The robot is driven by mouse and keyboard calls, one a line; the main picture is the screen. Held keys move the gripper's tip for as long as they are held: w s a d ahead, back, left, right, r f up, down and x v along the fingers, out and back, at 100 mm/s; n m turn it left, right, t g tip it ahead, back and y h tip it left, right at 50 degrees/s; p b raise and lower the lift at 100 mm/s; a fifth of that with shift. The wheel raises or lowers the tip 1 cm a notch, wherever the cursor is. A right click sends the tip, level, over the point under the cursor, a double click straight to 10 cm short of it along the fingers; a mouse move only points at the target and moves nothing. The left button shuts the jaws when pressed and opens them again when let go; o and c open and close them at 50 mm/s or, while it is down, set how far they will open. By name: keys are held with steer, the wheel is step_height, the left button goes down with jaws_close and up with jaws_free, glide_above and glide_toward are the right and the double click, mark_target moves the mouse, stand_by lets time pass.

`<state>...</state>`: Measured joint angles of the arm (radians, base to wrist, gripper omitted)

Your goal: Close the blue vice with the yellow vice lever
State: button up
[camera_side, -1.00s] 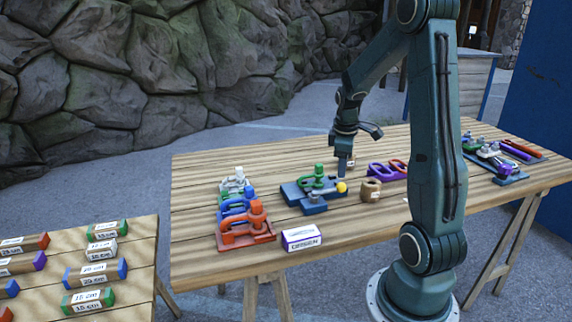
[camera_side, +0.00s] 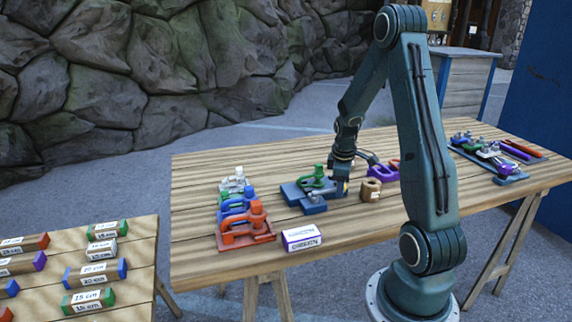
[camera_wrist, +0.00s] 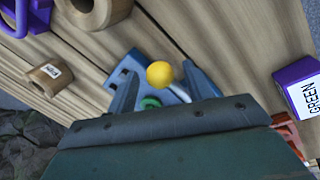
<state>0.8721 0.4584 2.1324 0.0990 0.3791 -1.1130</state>
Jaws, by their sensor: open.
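The blue vice (camera_side: 312,206) sits on the wooden table with a green clamp-like piece (camera_side: 318,178) on it. In the wrist view, part of the blue vice (camera_wrist: 134,64) and a bit of green (camera_wrist: 150,102) show beyond my gripper. The yellow ball end of the vice lever (camera_wrist: 159,74) lies between the fingertips of my gripper (camera_wrist: 157,84), which is open around it. In the side view my gripper (camera_side: 341,180) is low at the vice's right end and hides most of the yellow ball. I cannot tell whether a finger touches it.
A wooden spool (camera_side: 370,190) stands close to the right of the vice, with purple and orange pieces (camera_side: 383,171) behind it. Red, blue and white clamps (camera_side: 243,226) stand to the left. A labelled purple-and-white box (camera_side: 301,238) is in front. Bare table lies at the front right.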

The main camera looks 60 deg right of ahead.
jaws_close()
